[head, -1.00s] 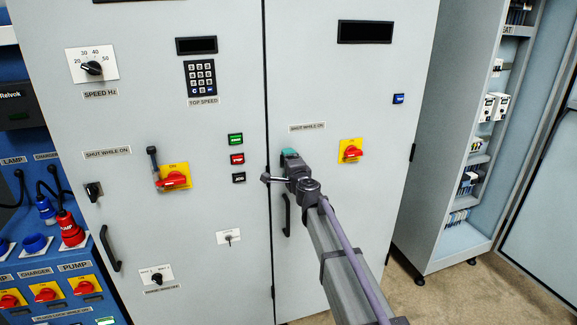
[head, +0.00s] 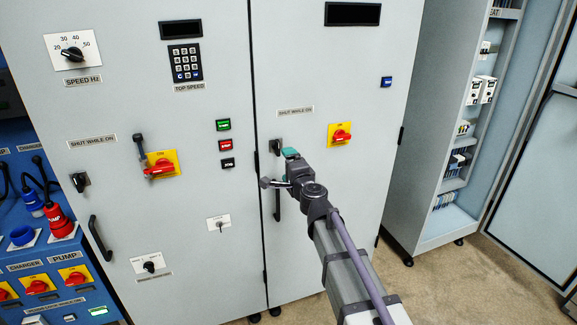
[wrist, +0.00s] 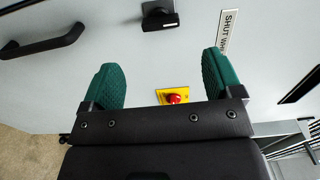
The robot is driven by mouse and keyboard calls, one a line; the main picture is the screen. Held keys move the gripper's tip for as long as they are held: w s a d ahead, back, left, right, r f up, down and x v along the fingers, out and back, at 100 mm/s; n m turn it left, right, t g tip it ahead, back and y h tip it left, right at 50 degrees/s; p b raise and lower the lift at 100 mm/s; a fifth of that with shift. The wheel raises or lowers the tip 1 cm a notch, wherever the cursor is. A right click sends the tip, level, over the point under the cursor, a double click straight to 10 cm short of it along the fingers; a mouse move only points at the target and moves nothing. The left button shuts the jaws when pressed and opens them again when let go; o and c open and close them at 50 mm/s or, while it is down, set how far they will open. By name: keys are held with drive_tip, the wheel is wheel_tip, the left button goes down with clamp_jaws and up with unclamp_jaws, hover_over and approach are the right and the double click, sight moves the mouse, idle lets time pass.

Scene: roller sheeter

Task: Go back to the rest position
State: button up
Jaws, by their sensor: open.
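My gripper (head: 278,168) is in front of the right cabinet door, near the seam between the two grey doors. In the wrist view my gripper (wrist: 165,85) shows two green finger pads wide apart with nothing between them. A black turn latch (wrist: 160,15) lies ahead of the fingertips, apart from them; it also shows in the head view (head: 275,146) just above the gripper. My arm reaches in from the lower right.
A black door handle (head: 277,204) is just below the gripper, partly beside it. A red rotary switch on a yellow plate (head: 340,135) is to the right. The left door (head: 130,215) carries several controls. An open cabinet (head: 455,130) stands at the right over clear floor (head: 440,285).

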drive_tip(key=s+a+f+n+g+y, duration=0.2)
drive_tip(key=s+a+n+g+y, duration=0.2)
drive_tip(key=n, duration=0.2)
drive_tip(key=s+d+f+n+g+h, duration=0.35)
drive_tip(key=s+f+n+g, duration=0.45)
drive_tip(key=s, duration=0.4)
drive_tip(key=s+d+f+g+h, duration=0.2)
drive_tip(key=s+d+f+h, duration=0.1)
drive_tip(key=s+d, duration=0.4)
drive_tip(key=s+d+f+g+h, duration=0.2)
drive_tip(key=s+d+f+h, duration=0.2)
drive_tip(key=d, duration=1)
drive_tip(key=s, duration=0.3)
drive_tip(key=shift+d+m+g, duration=0.25)
drive_tip(key=shift+m+g, duration=0.05)
drive_tip(key=shift+m, duration=0.1)
drive_tip(key=shift+s+f+h, duration=0.1)
drive_tip(key=shift+h, duration=0.15)
